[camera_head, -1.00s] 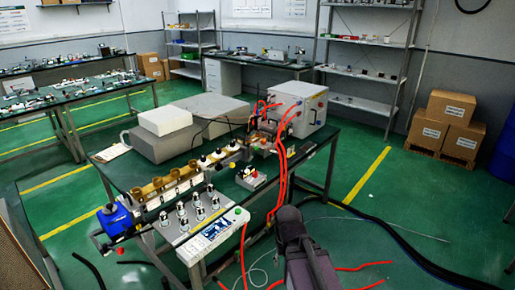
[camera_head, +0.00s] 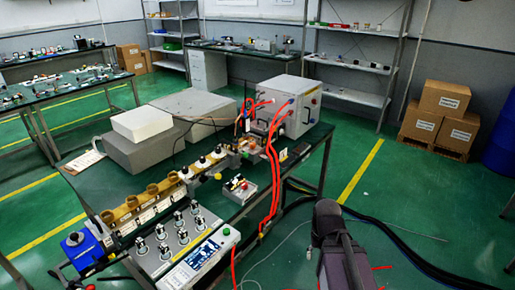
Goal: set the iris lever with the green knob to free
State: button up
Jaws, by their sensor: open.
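A waveguide assembly (camera_head: 160,198) with brass-coloured and white blocks runs diagonally along the dark green bench (camera_head: 85,178). Several short levers or posts with dark and pale tops stand along it, too small to read. I cannot make out an iris lever with a green knob, or its setting. A yellow round part (camera_head: 217,177) sits near the assembly's middle. A blue unit (camera_head: 80,246) is at its near left end. My gripper is not in view; only a dark part of my arm shows at the bottom right.
A control panel with a screen (camera_head: 203,256) and a grey plate with several metal posts (camera_head: 172,240) stand at the bench's front. A small box (camera_head: 239,189) lies near red cables (camera_head: 275,185). A white cabinet (camera_head: 285,105) stands behind. Cables cross the floor at right.

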aim_at(246, 154)
jog(key=u, duration=0.1)
jog(key=i, duration=1.15)
jog(key=u, duration=0.5)
